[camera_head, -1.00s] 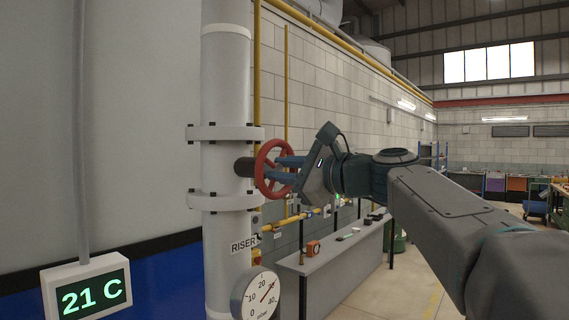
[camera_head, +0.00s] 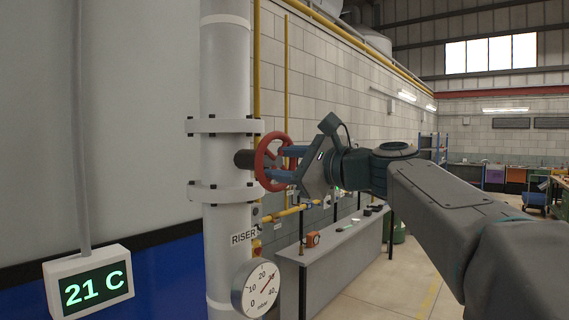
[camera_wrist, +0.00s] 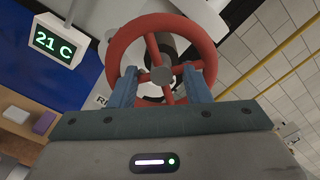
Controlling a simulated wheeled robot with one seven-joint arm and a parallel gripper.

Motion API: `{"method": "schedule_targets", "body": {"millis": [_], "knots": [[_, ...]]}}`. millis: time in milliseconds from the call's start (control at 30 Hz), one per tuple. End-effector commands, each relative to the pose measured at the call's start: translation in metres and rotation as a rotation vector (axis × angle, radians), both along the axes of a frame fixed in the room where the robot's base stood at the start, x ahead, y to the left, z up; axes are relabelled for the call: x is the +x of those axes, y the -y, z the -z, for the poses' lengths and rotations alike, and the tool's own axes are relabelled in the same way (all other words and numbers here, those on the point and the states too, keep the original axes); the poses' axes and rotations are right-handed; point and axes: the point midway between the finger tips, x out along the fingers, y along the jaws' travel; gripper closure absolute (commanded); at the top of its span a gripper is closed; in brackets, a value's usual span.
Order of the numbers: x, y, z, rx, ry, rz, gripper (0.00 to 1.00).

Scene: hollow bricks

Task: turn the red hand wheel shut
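The red hand wheel (camera_head: 271,185) stands out to the right from the white vertical riser pipe (camera_head: 225,75), on a dark stem. In the wrist view the wheel (camera_wrist: 125,50) faces me, with its hub and spokes in the middle. My gripper (camera_head: 284,163) is at the wheel's face. In the wrist view its two blue fingers (camera_wrist: 161,80) are spread apart, with the hub and a spoke showing between them. The fingertips overlap the wheel inside its rim; I cannot tell whether they touch the spokes.
A round pressure gauge (camera_head: 256,288) and a RISER label (camera_head: 243,237) are below the wheel on the pipe. A 21 C display (camera_head: 90,283) is at lower left. A grey bench (camera_head: 335,257) stands behind my arm, by the block wall.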

Motion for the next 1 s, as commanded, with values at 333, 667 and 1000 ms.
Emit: {"method": "schedule_targets", "body": {"millis": [333, 667, 1000], "knots": [[-0.014, 0.019, 0.001, 0.001, 0.004, 0.005, 0.57], [-0.06, 0.077, 0.002, 0.001, 0.003, 0.004, 0.57], [-0.084, 0.108, 0.0, -0.001, 0.001, 0.0, 0.57]]}}
